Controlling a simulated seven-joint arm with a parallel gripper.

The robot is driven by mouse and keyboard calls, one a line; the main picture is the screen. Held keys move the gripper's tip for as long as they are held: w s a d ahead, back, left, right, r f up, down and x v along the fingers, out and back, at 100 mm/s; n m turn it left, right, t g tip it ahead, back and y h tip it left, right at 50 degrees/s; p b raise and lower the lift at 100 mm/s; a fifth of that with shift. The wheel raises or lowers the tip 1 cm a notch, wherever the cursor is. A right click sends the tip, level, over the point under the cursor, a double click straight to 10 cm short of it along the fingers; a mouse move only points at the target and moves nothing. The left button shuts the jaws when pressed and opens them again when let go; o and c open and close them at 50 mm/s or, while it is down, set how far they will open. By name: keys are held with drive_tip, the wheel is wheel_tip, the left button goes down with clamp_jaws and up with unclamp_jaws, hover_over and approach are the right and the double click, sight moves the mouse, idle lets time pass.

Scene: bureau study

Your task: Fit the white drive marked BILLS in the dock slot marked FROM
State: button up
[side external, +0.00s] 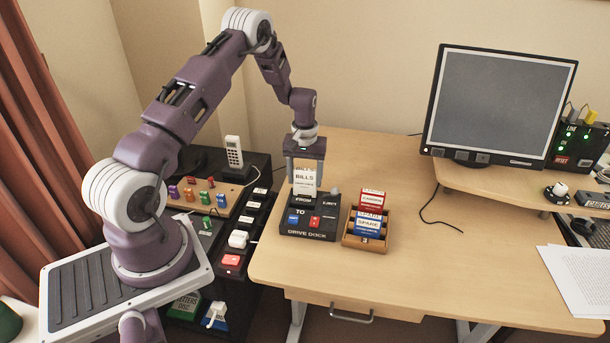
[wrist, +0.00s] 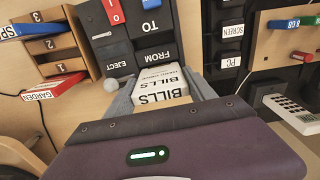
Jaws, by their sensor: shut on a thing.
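The white drive marked BILLS (side external: 305,182) stands upright, label showing, at the back of the black drive dock (side external: 307,235). My gripper (side external: 305,168) points down and is shut on it. In the wrist view the drive (wrist: 165,88) sits between my fingers (wrist: 160,82), right by the FROM label (wrist: 156,56) on the dock (wrist: 130,62). The FROM slot itself is hidden by the drive, so I cannot tell whether its lower end is inside or just above. The TO label and EJECT label are also on the dock.
A wooden rack (side external: 349,243) with red and blue drives stands just right of the dock. A grey knob (wrist: 111,85) is by the EJECT label. To the left are a switch panel (side external: 252,207) and a phone (side external: 234,153).

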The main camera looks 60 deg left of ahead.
sight(305, 169)
drive_tip(key=shift+f, duration=1.35)
drive_tip(key=o, duration=1.8)
drive_tip(key=shift+r, duration=0.1)
drive_tip(key=shift+r, duration=3.4)
